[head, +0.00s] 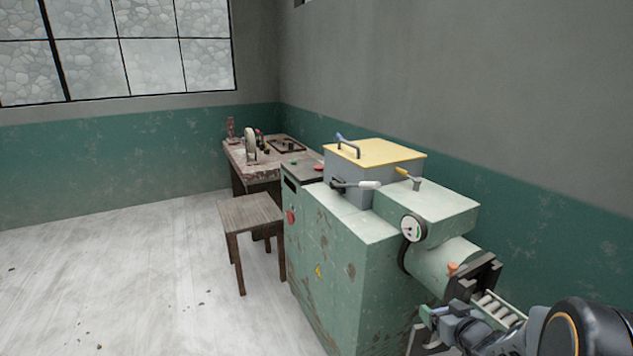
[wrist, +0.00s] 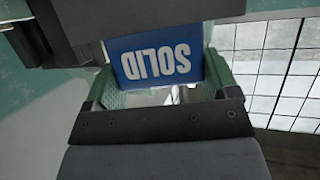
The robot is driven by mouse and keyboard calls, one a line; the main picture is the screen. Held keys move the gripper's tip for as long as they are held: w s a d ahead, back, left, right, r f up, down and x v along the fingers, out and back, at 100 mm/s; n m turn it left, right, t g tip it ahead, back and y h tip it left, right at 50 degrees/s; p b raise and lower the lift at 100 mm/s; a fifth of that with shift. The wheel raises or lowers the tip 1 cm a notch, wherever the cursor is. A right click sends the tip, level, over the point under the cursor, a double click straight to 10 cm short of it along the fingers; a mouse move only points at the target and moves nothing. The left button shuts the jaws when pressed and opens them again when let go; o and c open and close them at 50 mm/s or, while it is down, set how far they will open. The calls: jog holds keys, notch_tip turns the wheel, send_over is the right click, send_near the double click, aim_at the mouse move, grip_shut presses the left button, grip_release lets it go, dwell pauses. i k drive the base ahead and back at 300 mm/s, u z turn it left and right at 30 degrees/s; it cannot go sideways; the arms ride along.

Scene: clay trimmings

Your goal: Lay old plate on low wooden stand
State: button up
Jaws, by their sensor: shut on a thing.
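My gripper (wrist: 160,82) is shut, its green fingers on either side of a blue face lettered "SOLID", upside down in the wrist view. I take this as the old plate (wrist: 155,50). A dark flat body adjoins it at the top; I cannot tell for sure whether they are one piece. In the head view my gripper (head: 432,318) is at the bottom right, beside the green machine's front end, and the held plate is hard to make out there. The low wooden stand (head: 251,210) is a stool-like piece left of the machine, its top bare, well away from my gripper.
The green machine (head: 345,235) with a yellow-lidded box (head: 375,152) and gauge stands between my gripper and the stand. A small roller rack (head: 497,308) is by its outlet. A worn table (head: 245,160) with tools is behind the stand. The floor at left is open.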

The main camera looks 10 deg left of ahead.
aim_at(251, 212)
jog(key=u, duration=0.9)
jog(key=i, duration=0.75)
jog(key=u, duration=1.2)
jog(key=i, duration=3.05)
jog(key=z, duration=0.95)
jog(key=i, duration=0.8)
jog(key=z, duration=1.2)
jog(key=i, duration=0.35)
jog(key=z, duration=0.2)
